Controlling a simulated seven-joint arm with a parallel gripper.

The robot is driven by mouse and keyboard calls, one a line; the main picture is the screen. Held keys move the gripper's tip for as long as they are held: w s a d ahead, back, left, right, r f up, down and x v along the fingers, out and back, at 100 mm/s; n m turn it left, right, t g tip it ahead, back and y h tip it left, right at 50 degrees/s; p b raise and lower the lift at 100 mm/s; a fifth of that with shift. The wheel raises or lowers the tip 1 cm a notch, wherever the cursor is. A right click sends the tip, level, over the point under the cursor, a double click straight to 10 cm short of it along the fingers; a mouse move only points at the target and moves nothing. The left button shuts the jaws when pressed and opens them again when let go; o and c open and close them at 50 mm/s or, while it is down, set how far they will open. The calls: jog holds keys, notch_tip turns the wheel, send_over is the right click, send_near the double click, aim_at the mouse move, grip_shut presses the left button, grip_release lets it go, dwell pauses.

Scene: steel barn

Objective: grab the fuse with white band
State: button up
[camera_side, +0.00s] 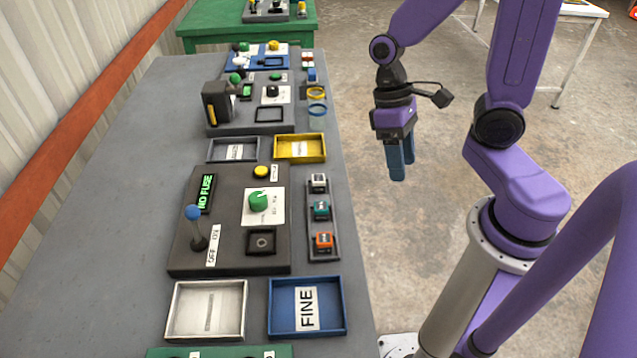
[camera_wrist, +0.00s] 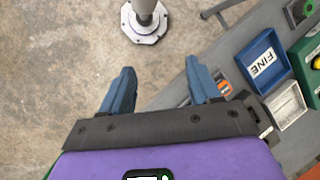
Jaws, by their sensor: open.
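Three small block-like fuses stand in a dark tray (camera_side: 333,256) on the grey table in the side view. The far one is grey-white (camera_side: 318,183), the middle one teal (camera_side: 320,211), the near one orange (camera_side: 323,241). Their bands are too small to tell apart surely; the far one shows the most white. My gripper (camera_side: 401,168) is open and empty, pointing down over the floor, right of the table edge and apart from the tray. In the wrist view, my gripper's blue fingers (camera_wrist: 160,68) are spread wide, and part of the orange fuse (camera_wrist: 224,88) shows beyond the right finger.
A dark panel (camera_side: 228,235) with a lever, green knob and "NO FUSE" display stands left of the tray. A blue "FINE" tray (camera_side: 342,307), a white tray (camera_side: 170,318) and a yellow tray (camera_side: 322,147) lie near it. More devices stand farther back. Open floor surrounds my gripper.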

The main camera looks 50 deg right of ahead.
jog(key=w+f+m+g+y, duration=0.1)
jog(key=m+y, duration=0.1)
jog(key=m, duration=0.2)
jog(key=m+t+y, duration=0.7)
jog(key=m+t, duration=0.8)
jog(key=m, duration=1.1)
send_near(318, 178)
jog(key=x, duration=0.5)
jog(key=shift+a, duration=0.25)
jog(key=shift+x, duration=2.75)
jog(key=shift+w+d, duration=0.1)
